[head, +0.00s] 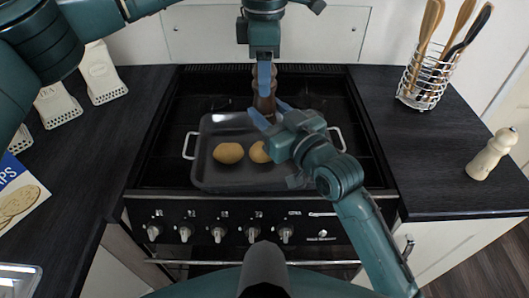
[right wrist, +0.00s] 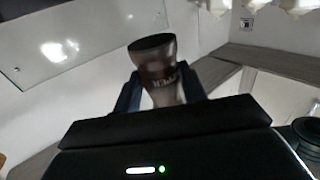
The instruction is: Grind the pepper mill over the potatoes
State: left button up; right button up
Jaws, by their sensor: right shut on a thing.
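The brown pepper mill (head: 265,105) stands roughly upright above the back part of the roasting tray (head: 212,180). My right gripper (head: 268,113) is shut on its lower body. In the right wrist view the mill (right wrist: 158,65) shows between the fingers, with one wide, dark end free. My left gripper (head: 264,90) points down at the mill's upper part; its fingers are seen edge-on, so I cannot tell whether they grip it. Two potatoes, a left one (head: 228,153) and a right one (head: 260,152), lie in the tray. My right gripper partly covers the area beside the right potato.
The tray sits on the black stove (head: 160,170), with knobs along its front. A wire utensil holder (head: 421,88) and a cream mill-shaped item (head: 490,155) stand on the right counter. White canisters (head: 100,72) and a chips packet (head: 18,195) are at the left.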

pick_arm(q)
jog(key=c, duration=0.4)
jog(key=n, duration=1.2)
jog(key=shift+n, duration=0.3)
jog(key=o, duration=0.8)
jog(key=shift+c, duration=0.2)
